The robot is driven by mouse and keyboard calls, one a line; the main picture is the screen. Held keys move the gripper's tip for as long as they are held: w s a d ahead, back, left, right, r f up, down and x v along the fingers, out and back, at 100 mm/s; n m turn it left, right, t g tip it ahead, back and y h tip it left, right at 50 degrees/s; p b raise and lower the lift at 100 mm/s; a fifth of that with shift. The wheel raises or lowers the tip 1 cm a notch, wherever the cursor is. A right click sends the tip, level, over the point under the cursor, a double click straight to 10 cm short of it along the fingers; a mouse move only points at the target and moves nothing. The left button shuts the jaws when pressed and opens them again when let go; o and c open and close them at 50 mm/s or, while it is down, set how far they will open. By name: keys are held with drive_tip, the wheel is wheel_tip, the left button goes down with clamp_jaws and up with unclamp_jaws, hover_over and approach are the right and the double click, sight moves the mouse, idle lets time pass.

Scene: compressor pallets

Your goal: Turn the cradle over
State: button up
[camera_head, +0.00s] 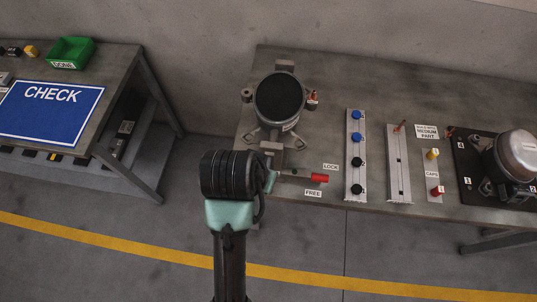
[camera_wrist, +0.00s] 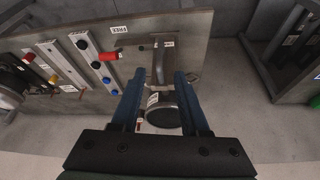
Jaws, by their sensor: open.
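The cradle (camera_head: 293,142) is a grey metal frame at the left end of the long bench. It holds a round grey compressor body with a black disc face (camera_head: 279,97) turned up. In the wrist view, a grey bar of the cradle (camera_wrist: 158,66) shows beyond and between the fingers, and the black disc (camera_wrist: 163,117) shows between them. My gripper (camera_wrist: 157,80) is open, with two blue fingers apart and nothing clearly held. In the head view my wrist hides the fingers. A red-handled lever (camera_head: 319,178) points right, between the LOCK and FREE labels.
Right of the lever stand a rail with blue and black knobs (camera_head: 356,155), a second rail (camera_head: 398,165), yellow and red caps (camera_head: 433,172) and another compressor on a black plate (camera_head: 516,155). A separate table with a blue CHECK mat (camera_head: 45,115) and green bin (camera_head: 70,51) stands left, across a gap.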

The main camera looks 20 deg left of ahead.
drive_tip(key=p+x, duration=0.1)
drive_tip(key=x, duration=1.1)
drive_tip(key=shift+w+f, duration=0.2)
drive_tip(key=shift+f, duration=0.15)
clamp_jaws()
idle(1.0)
